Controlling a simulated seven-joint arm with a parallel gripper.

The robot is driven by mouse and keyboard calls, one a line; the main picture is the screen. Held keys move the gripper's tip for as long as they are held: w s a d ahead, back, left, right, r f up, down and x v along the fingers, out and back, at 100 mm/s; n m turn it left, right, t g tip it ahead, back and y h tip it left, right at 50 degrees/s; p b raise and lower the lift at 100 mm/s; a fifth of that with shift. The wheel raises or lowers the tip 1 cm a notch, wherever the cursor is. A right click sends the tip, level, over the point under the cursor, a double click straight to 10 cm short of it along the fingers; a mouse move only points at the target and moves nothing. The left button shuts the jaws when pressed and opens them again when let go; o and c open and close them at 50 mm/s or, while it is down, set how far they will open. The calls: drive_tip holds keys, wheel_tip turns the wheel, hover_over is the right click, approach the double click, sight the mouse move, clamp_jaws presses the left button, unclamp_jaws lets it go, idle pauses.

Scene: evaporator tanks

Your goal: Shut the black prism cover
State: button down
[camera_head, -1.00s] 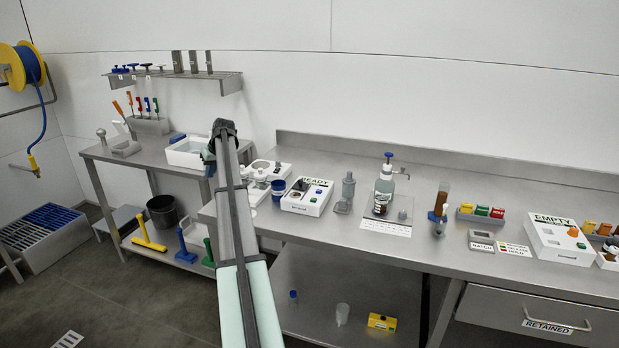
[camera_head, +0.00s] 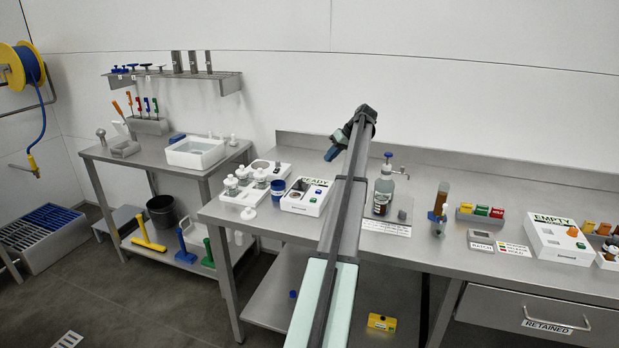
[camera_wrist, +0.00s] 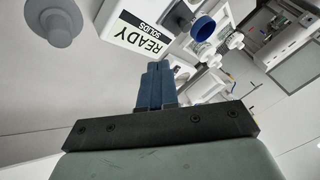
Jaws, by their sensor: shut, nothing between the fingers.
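The white READY box (camera_head: 306,196) sits on the steel bench, left of my arm. My gripper (camera_head: 329,157) is above the bench, up and to the right of the box. Its blue fingers (camera_wrist: 155,68) are shut and empty in the wrist view.
A blue cup (camera_head: 278,188) and a white tray of bottles (camera_head: 240,190) stand left of the box. A pump bottle (camera_head: 383,190) stands right of my arm. In the wrist view, a grey round-based piece (camera_wrist: 62,22) lies left of the box.

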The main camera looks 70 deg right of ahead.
sight(300, 184)
drive_tip(key=x, duration=0.6)
drive_tip(key=s+x, duration=0.1)
drive_tip(key=x, duration=0.2)
drive_tip(key=shift+f, duration=0.3)
drive_tip(key=shift+w+a+f, duration=0.25)
drive_tip(key=shift+w+a, duration=0.75)
drive_tip(key=shift+w, duration=0.05)
drive_tip(key=shift+w+a, duration=0.4)
drive_tip(key=shift+w, duration=0.1)
drive_tip(key=a, duration=0.6)
drive_tip(key=shift+a, duration=0.25)
